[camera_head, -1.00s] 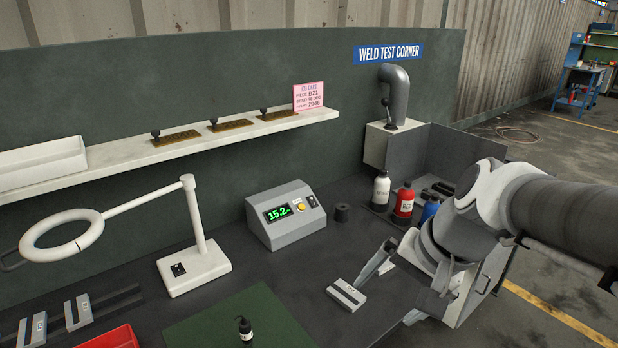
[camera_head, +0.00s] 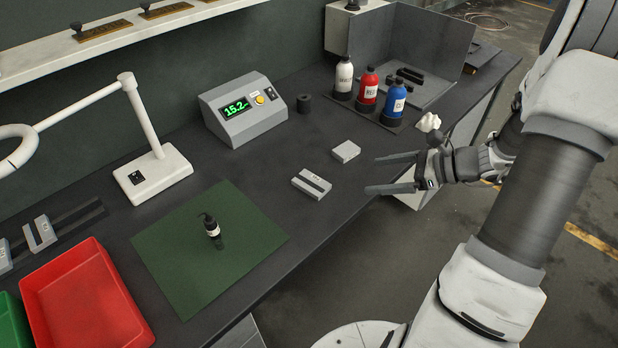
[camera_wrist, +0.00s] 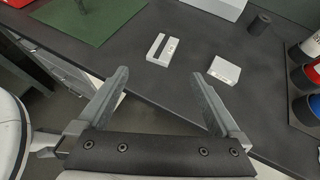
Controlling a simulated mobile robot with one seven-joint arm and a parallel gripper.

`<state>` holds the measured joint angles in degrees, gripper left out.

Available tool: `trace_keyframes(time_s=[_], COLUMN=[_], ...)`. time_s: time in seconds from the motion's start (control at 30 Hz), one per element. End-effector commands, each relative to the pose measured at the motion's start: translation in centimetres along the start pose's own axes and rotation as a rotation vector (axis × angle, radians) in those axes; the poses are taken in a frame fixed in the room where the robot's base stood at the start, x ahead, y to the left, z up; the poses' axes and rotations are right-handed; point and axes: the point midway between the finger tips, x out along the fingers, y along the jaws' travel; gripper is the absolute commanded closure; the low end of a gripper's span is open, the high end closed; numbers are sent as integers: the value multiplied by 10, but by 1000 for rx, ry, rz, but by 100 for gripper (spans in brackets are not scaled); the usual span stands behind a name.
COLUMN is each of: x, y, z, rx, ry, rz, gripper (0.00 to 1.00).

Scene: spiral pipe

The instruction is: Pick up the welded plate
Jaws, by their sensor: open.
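Two small grey plates lie apart on the dark bench. One plate with a dark stripe along it (camera_head: 305,188) also shows in the wrist view (camera_wrist: 155,58). A plainer, squarer plate (camera_head: 346,151) lies behind and right of it and shows in the wrist view (camera_wrist: 224,70). I cannot tell for sure which is the welded plate; the striped one looks like two pieces with a strip between. My gripper (camera_head: 371,174) is open and empty, right of both plates, fingers pointing left over the bench's front edge. In the wrist view my gripper (camera_wrist: 160,74) has both plates beyond its fingertips.
A meter box (camera_head: 243,108) and lamp base (camera_head: 155,178) stand behind. White, red (camera_head: 368,92) and blue bottles stand back right. The bench around the plates is clear.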

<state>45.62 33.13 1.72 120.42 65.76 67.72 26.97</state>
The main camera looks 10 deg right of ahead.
Motion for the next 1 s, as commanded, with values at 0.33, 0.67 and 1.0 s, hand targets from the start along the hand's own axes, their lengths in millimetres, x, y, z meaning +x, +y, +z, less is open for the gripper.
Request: trace_keyframes(time_s=[0.33,0.67,1.0], x=[44,109,139], y=[-4,-5,-6], z=[-6,-5,-9], rx=[36,33,34], ry=[-20,-18,-18], rz=[-11,-12,-11], gripper=[0,0,0])
